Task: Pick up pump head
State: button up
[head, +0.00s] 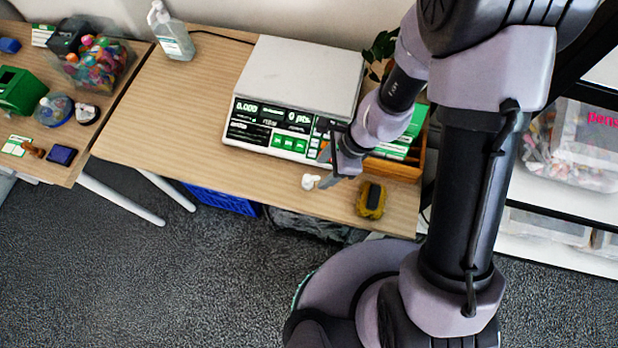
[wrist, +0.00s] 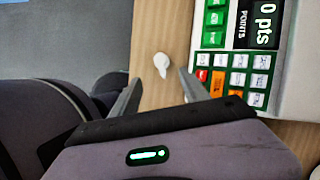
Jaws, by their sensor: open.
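The pump head (head: 309,182) is a small white piece lying on the wooden table near its front edge, in front of the scale. In the wrist view the pump head (wrist: 162,65) lies on the bare wood, beyond my fingertips and between their lines, closer to the right finger. My gripper (head: 338,170) is open and empty, just to the right of the pump head in the head view. Its two fingers also show in the wrist view (wrist: 157,92), apart from each other. I cannot tell its exact height above the table.
A scale (head: 300,75) with a green-lit panel stands behind the pump head. A yellow and black object (head: 371,201) lies to the right near the edge. A wooden organiser (head: 395,168) stands right of the scale. A pump bottle (head: 172,35) stands at the back left. The table's left part is clear.

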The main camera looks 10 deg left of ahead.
aim_at(312, 177)
jog(key=b+x, duration=0.1)
jog(key=x, duration=0.1)
jog(key=b+x, duration=0.2)
jog(key=x, duration=0.1)
jog(key=b+x, duration=0.1)
jog(key=x, duration=0.2)
jog(key=shift+w+a, duration=0.1)
jog(key=shift+a, duration=0.35)
grip_shut()
